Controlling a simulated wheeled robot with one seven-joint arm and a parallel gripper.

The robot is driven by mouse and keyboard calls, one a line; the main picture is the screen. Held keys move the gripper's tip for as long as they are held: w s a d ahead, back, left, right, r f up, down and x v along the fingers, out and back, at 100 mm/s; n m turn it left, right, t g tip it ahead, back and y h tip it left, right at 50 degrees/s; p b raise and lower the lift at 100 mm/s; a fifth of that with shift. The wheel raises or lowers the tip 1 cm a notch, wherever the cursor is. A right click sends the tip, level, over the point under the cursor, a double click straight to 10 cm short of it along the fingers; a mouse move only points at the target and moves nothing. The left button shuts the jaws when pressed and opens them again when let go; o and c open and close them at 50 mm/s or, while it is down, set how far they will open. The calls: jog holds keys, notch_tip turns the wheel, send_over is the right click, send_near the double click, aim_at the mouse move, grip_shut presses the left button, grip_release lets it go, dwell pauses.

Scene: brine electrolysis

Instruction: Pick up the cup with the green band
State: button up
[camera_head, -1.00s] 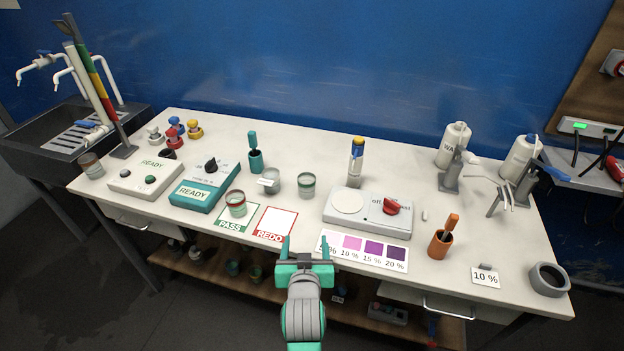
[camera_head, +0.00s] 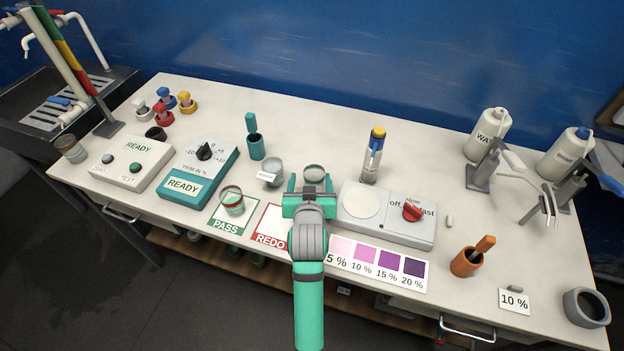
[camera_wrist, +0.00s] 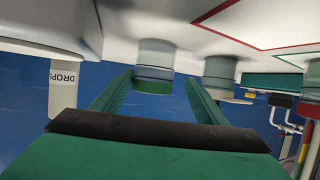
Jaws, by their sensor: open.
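The cup with the green band (camera_head: 314,173) is a small clear glass cup on the bench, left of the stirrer plate. My gripper (camera_head: 312,186) is open and empty in front of it, hiding its lower part in the head view. In the wrist view, which is upside down, this cup (camera_wrist: 155,62) stands between and just beyond the two fingertips. I cannot tell whether the fingers touch it.
A grey-banded cup (camera_head: 272,173) with a white tag stands close on the left. A red-banded cup (camera_head: 232,201) stands by the PASS card (camera_head: 227,226). The stirrer plate (camera_head: 385,214) and drops bottle (camera_head: 374,155) are close on the right.

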aim_at(314, 172)
jog(key=shift+w+f, duration=0.2)
jog(key=shift+w, duration=0.15)
jog(key=shift+w+d, duration=0.1)
jog(key=shift+d, duration=0.3)
jog(key=shift+x, duration=2.7)
jog(key=shift+d, duration=0.15)
